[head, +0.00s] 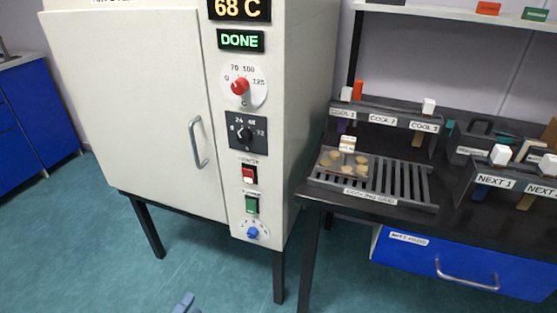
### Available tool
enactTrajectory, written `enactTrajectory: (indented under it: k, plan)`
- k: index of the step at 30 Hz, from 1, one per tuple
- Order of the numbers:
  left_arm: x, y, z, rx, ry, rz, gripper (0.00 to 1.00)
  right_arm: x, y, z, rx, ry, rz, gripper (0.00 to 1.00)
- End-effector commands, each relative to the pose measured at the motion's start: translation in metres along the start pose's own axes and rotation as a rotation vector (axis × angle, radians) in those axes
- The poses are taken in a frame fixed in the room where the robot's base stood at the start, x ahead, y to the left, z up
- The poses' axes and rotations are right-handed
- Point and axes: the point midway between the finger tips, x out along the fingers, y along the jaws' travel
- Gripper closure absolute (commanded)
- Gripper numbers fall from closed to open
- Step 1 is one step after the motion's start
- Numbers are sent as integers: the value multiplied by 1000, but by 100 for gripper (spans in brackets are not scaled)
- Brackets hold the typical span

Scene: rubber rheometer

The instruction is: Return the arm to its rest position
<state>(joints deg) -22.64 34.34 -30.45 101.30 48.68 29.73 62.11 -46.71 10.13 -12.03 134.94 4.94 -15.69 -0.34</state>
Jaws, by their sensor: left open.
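My left gripper (187,303) shows only as a small blue-grey tip at the bottom edge, over the teal floor. It is open, and the rest of it and its arm are cut off by the frame. It is apart from the oven and the bench, and nothing shows held in it. My right gripper is not in view. The cream oven (150,110) stands at the left on dark legs with its door shut. Its displays read 68 C and DONE.
A dark bench (318,194) stands right of the oven. A cooling grid (408,185) on it bears a tray with several tan discs and a white label. Racks labelled COOL and NEXT stand behind. A blue drawer (420,262) hangs below. Floor in front is clear.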

Motion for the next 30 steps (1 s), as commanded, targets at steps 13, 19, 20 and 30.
enactTrajectory:
  k: [13, 19, 20, 30]
  plan:
    - [7, 7, 82, 660, -383, -350, 49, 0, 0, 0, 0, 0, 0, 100]
    - [-22, 6, 68, 998, -541, -600, 49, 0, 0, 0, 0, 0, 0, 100]
    - [-27, 6, 64, 1033, -559, -636, 49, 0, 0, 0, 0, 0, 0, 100]
    - [-80, 12, 33, 1224, -716, -930, 49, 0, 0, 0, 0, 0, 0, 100]
